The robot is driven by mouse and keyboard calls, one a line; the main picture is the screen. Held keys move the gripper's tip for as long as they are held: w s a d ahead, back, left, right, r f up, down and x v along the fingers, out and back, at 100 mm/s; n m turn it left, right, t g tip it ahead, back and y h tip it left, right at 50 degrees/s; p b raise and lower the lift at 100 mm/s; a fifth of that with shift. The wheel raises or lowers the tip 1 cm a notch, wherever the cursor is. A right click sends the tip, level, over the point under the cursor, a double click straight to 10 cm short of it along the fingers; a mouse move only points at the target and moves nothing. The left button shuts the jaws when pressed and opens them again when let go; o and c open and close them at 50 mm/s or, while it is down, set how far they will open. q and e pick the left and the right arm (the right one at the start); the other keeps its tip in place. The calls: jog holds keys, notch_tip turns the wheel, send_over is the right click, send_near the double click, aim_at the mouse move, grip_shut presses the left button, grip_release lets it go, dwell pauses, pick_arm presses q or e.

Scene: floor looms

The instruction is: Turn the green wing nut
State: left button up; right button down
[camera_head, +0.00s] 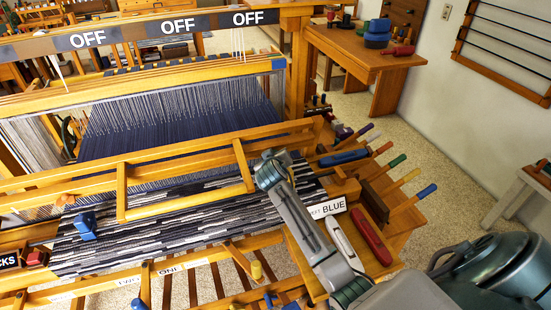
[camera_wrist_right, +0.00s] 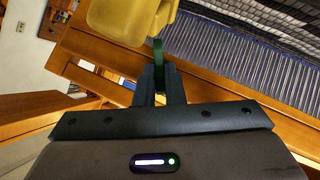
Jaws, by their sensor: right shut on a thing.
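The green wing nut (camera_wrist_right: 158,52) shows edge-on in the right wrist view, a thin upright green piece between my fingertips. My right gripper (camera_wrist_right: 160,78) is shut on it. Its lower part is hidden by the fingers. In the head view my right arm reaches in from the lower right to the right end of the loom's front wooden frame (camera_head: 185,157). The wing nut cannot be made out there, behind the wrist. My left gripper is in neither view.
A large yellow part (camera_wrist_right: 125,20) is close beyond the fingertips. Striped cloth (camera_head: 170,232) lies below the frame. A blue clamp-like piece (camera_head: 85,226) sits on the cloth. A red shuttle (camera_head: 371,237) and several coloured handles lie right of the arm.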

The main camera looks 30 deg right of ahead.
jog(key=shift+h, duration=0.4)
jog(key=c, duration=1.5)
grip_release()
jog(key=shift+w+f, duration=0.1)
jog(key=shift+a, duration=0.1)
jog(key=b+v, duration=0.3)
jog(key=v, duration=0.7)
jog(key=shift+s+a+r, duration=0.1)
jog(key=shift+s+r, duration=0.15)
jog(key=shift+s, duration=0.1)
